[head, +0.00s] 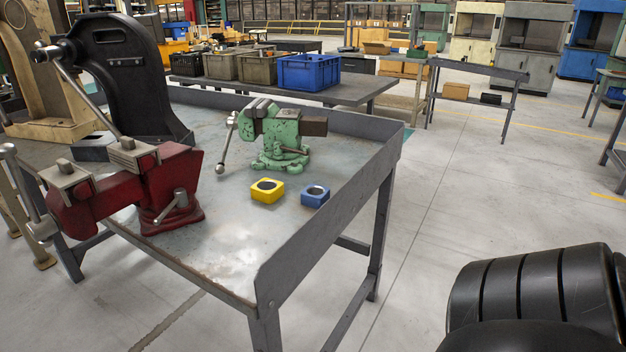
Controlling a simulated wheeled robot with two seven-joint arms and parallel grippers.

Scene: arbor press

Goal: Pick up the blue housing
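The blue housing (315,196) is a small square block with a round dark hole in its top. It sits flat on the metal workbench (222,239), close to the bench's raised right edge. A yellow housing (267,190) of similar shape sits just left of it, with a small gap between them. A black rounded part, which looks like one of my arms, fills the lower right corner. Neither of my grippers shows in the head view.
A red vise (125,200) stands at the bench's front left, and a green vise (278,135) stands behind the housings. A black arbor press (122,75) rises at the back left. A raised grey lip (330,220) runs along the right edge. Floor right of the bench is clear.

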